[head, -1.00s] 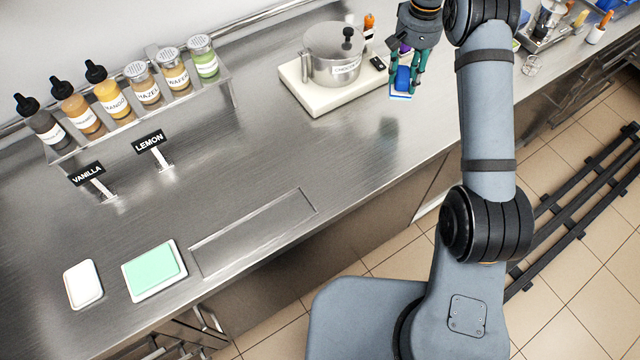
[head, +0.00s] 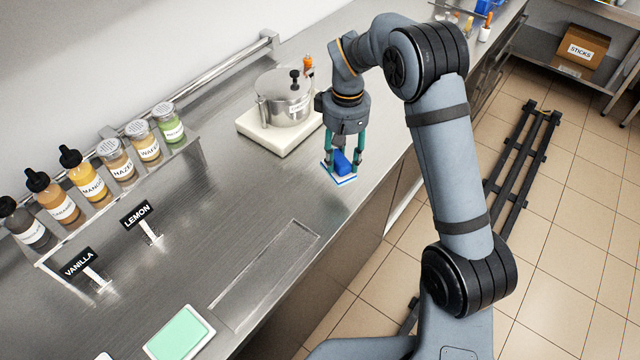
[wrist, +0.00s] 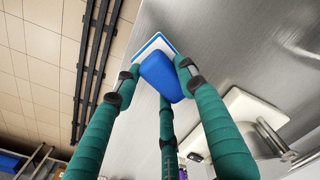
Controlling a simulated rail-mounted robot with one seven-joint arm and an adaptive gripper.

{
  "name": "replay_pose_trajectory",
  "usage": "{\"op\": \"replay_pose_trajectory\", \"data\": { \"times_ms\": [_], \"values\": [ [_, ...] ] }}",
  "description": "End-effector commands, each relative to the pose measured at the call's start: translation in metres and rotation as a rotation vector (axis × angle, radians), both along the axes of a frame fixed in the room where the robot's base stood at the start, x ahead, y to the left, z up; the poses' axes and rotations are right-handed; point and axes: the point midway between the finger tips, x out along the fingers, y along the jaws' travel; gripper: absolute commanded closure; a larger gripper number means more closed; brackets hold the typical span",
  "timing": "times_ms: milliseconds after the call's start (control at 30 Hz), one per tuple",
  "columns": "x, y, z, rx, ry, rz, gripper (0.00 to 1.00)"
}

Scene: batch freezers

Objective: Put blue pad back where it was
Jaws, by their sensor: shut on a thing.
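The blue pad (head: 343,163) shows as a blue block over a thin white and blue base; I cannot tell whether they are one piece. My gripper (head: 342,158) points down and is shut on the blue block, right of and in front of the steel pot. The wrist view shows the gripper's green fingers (wrist: 162,85) around the blue pad (wrist: 160,75), with the white, blue-edged base beyond it. The pad is low over the counter's front part; I cannot tell whether its base touches the steel.
A lidded pot (head: 284,98) stands on a cream base (head: 262,138). A mint-green pad (head: 176,336) lies on a white tray at the front left. Bottles and jars (head: 95,185) stand on a rack, with VANILLA (head: 80,263) and LEMON (head: 137,214) signs.

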Motion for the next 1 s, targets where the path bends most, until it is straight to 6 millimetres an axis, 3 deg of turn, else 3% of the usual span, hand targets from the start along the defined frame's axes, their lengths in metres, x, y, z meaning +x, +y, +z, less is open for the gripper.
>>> {"op": "replay_pose_trajectory", "data": {
  "times_ms": [100,300,467,700,1000],
  "values": [
    [-0.011,0.025,-0.014,-0.002,0.004,0.002,0.88],
    [-0.018,0.050,-0.031,-0.001,0.002,-0.003,0.88],
    [-0.020,0.053,-0.040,-0.001,0.003,-0.004,0.88],
    [-0.020,0.053,-0.071,-0.001,0.002,-0.004,0.88],
    [-0.019,0.053,-0.075,0.000,-0.001,-0.004,0.88]
  ]
}}
